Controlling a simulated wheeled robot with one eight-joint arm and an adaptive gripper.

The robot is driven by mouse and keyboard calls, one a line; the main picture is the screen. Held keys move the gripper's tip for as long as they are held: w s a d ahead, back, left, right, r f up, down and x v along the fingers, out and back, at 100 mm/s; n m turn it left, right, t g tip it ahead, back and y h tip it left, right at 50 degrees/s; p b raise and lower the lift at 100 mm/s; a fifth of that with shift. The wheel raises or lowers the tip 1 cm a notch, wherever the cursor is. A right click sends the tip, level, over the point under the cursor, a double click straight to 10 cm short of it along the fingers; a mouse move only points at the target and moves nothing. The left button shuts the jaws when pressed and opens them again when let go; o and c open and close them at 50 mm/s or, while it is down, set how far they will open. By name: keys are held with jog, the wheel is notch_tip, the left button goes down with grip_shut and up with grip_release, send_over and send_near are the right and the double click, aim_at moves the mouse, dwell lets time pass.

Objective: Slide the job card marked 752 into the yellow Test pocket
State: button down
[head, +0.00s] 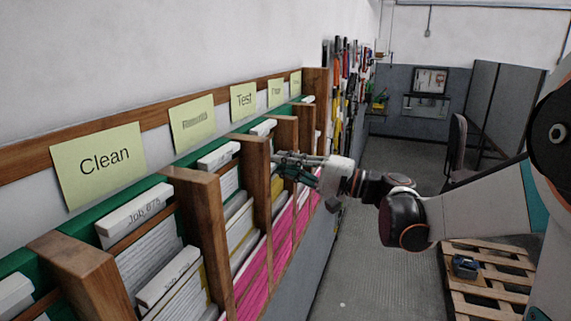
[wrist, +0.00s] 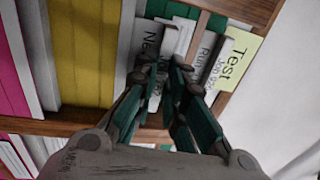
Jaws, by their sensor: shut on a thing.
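The yellow Test label (head: 243,100) is on the wooden rail above the rack in the head view. It also shows at the right of the wrist view (wrist: 232,58). My gripper (head: 284,160) is at the rack's front, to the right of and below that label. In the wrist view, my gripper (wrist: 167,72) is shut on a white-edged job card, mostly hidden by the fingers; its number is not readable. Yellow folders (wrist: 85,50) stand in the neighbouring compartment. I cannot tell how far the held card is inside a pocket.
Wooden dividers (head: 206,215) stick out between compartments holding white and pink files. A card marked Job 678 (head: 135,214) sits under the Clean label (head: 104,160). A pallet (head: 490,275) lies on the floor at right. The aisle floor (head: 385,275) is clear.

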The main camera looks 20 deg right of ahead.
jog(key=shift+f, duration=0.15)
jog(key=c, duration=1.6)
grip_release()
jog(key=shift+o, duration=0.2)
